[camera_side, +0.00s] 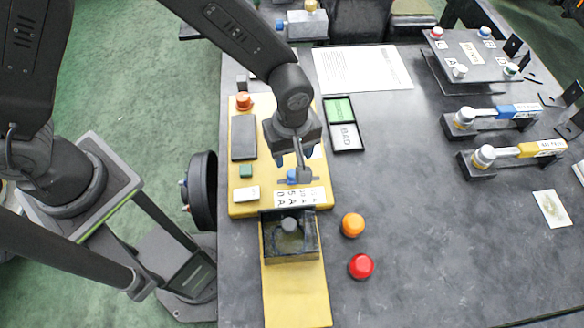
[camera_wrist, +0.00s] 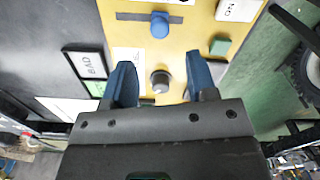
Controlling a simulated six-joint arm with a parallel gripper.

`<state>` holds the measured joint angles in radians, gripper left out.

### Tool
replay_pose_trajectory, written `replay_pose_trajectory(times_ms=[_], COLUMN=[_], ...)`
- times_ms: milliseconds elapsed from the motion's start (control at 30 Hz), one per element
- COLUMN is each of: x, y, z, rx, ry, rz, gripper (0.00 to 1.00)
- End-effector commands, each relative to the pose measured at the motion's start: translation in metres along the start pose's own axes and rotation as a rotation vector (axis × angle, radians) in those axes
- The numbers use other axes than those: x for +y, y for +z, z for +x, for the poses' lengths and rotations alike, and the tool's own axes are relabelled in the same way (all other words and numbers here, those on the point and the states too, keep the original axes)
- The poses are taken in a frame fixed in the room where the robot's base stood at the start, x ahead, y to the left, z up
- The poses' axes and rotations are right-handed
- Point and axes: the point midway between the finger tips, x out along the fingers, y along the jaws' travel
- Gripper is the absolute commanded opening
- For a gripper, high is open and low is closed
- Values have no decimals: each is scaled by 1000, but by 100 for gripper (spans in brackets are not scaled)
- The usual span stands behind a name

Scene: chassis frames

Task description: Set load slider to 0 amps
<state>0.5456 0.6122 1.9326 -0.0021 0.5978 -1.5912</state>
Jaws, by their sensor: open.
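The load slider's blue knob (camera_side: 291,176) stands in a dark slot on the yellow panel (camera_side: 241,205). In the side view it sits toward the left of the slot, above the low end of the white amp labels (camera_side: 299,196). In the wrist view the blue knob (camera_wrist: 160,25) is ahead of the fingers, with most of the dark slot to its left. My gripper (camera_side: 297,158) is open over the panel, near the slider. In the wrist view my gripper (camera_wrist: 159,62) has its fingers on either side of a grey round knob (camera_wrist: 160,80); contact cannot be told.
The panel also carries an orange button (camera_side: 243,101), a green button (camera_side: 246,171) and a dark screen (camera_side: 244,138). A black open box (camera_side: 290,257) stands in front. Orange (camera_side: 352,224) and red (camera_side: 361,266) domes lie right.

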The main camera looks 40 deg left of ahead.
Motion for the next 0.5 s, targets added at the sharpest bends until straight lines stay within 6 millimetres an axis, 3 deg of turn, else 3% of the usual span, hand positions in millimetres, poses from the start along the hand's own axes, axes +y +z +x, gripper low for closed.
replay_pose_trajectory(times_ms=[200,500], x=[0,0], y=[0,0], z=[44,73], rx=[-1,-2], ry=[-2,2], rz=[0,1], gripper=[52,52])
